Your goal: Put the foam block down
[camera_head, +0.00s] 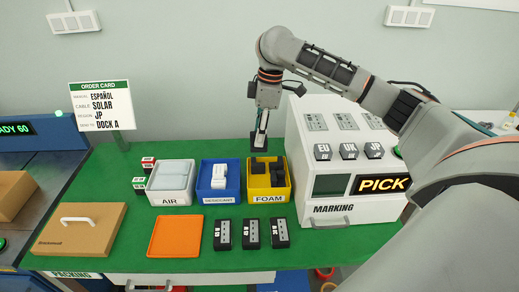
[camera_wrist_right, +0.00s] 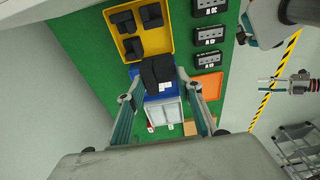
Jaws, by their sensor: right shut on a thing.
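My right gripper (camera_head: 261,125) hangs pointing down at the back of the bins. It is shut on a black foam block (camera_wrist_right: 157,75), which also shows as a dark block in the head view (camera_head: 258,144). The block is held in the air, close to the line between the blue bin (camera_head: 203,199) and the yellow FOAM bin (camera_head: 269,198). In the right wrist view the block covers part of the blue bin. The FOAM bin has several black blocks inside. A part that looks like my left gripper (camera_wrist_right: 290,84) shows small in the right wrist view; its jaws are unclear.
The AIR bin (camera_head: 170,202) stands left of the blue bin. An orange tray (camera_head: 175,237) and several black socket modules (camera_head: 250,234) lie in front. A cardboard box (camera_head: 80,230) is at left, the white marking machine (camera_head: 355,207) at right. Bare green table surrounds the tray.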

